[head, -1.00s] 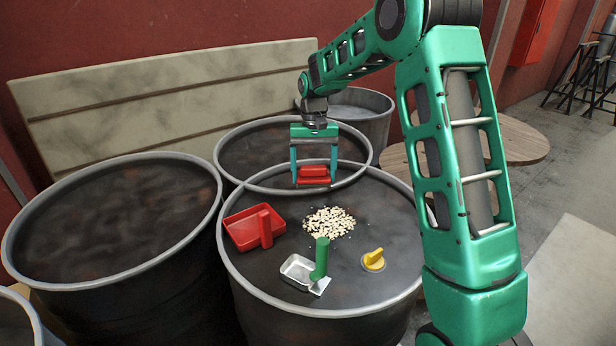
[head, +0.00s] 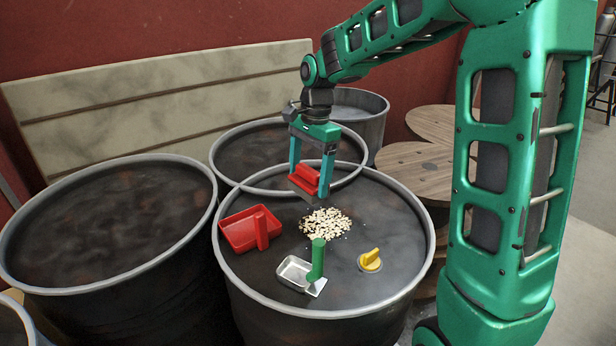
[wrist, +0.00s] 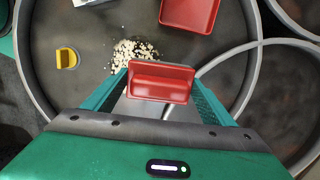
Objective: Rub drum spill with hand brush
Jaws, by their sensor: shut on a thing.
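My gripper (head: 306,172) is shut on a red hand brush (head: 304,179), which also shows between the fingers in the wrist view (wrist: 160,82). The brush is tilted, at the far edge of the spill. The spill (head: 326,223) is a patch of pale crumbs on the dark top of the front drum (head: 345,270); in the wrist view it (wrist: 134,52) lies just beyond the brush. Whether the bristles touch the drum top or the crumbs, I cannot tell.
On the same drum top are a red dustpan-like tray (head: 238,237), a metal scoop with a green handle (head: 317,262) and a yellow knob (head: 370,261). Other drums stand at the left (head: 110,230) and behind (head: 285,150). A wooden spool (head: 415,170) stands at the right.

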